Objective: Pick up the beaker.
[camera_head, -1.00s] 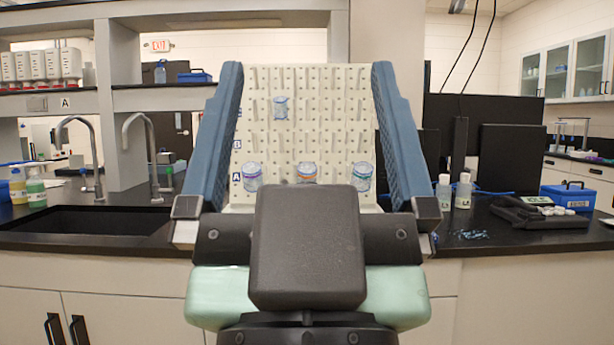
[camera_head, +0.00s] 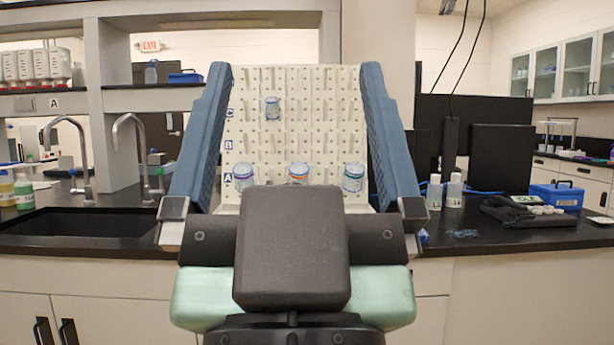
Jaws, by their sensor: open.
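My gripper (camera_head: 296,67) is open, seen from behind, with its two blue fingers wide apart. A pale pegboard (camera_head: 300,137) shows between the fingers. Several small clear glass vessels show in front of it. One (camera_head: 272,109) is higher up, near row C. A purple-banded one (camera_head: 244,176) is low at the left by row A, an orange-banded one (camera_head: 298,172) low in the middle, and a green-banded one (camera_head: 353,177) low at the right. I cannot tell which is the beaker. Nothing visible is held. My wrist hides the board's bottom and part of the middle vessel.
A black sink (camera_head: 85,222) with two grey taps lies at the left. Two white bottles (camera_head: 444,191), dark monitors (camera_head: 502,158) and a blue box (camera_head: 556,195) stand on the black bench at the right. Grey shelf posts rise left of the board.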

